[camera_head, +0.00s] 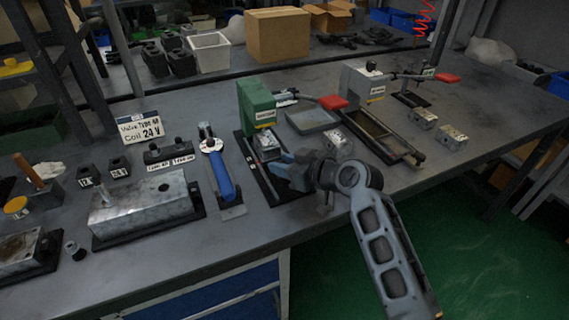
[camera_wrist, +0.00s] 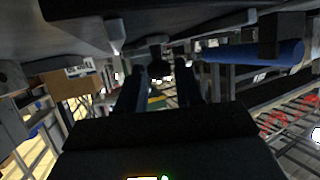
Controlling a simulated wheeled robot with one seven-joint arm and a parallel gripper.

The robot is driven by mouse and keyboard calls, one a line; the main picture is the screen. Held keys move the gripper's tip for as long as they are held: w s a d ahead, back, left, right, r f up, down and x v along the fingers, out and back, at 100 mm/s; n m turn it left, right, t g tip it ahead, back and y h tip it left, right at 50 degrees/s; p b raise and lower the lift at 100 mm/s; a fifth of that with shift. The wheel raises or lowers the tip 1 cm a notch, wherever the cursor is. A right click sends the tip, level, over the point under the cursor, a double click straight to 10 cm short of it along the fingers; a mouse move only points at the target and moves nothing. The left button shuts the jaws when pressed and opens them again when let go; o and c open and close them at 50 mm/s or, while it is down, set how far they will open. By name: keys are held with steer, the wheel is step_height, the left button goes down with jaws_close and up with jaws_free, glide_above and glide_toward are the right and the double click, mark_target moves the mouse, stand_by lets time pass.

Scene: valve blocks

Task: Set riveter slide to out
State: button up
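A green press (camera_head: 257,104) with a red-ended lever (camera_head: 331,102) stands mid-table; its label is too small to read, and I take it as the riveter. A dark slide rail (camera_head: 252,165) runs from it toward the table's front edge. A metal valve block (camera_head: 267,142) sits on the slide, close under the press head. My gripper (camera_head: 288,168) is low at the front end of the rail, partly hiding it. In the wrist view, the fingers (camera_wrist: 159,88) stand apart, with a small dark piece (camera_wrist: 158,62) just beyond them. I cannot tell whether they touch it.
A blue-handled tool (camera_head: 219,172) stands left of the rail. A metal block fixture (camera_head: 145,207) lies farther left. A grey tray (camera_head: 312,120) and a loose valve block (camera_head: 338,142) are right of the press. A second, pale press (camera_head: 357,88) stands farther right.

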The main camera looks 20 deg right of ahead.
jaws_close()
steer(key=s, duration=1.2)
steer(key=shift+s+f+p, duration=0.1)
steer(key=shift+s+p, duration=0.2)
steer(key=shift+s, duration=0.05)
steer(key=shift+o, duration=1.6)
jaws_free()
steer(key=v, duration=0.8)
steer(key=shift+b, duration=0.4)
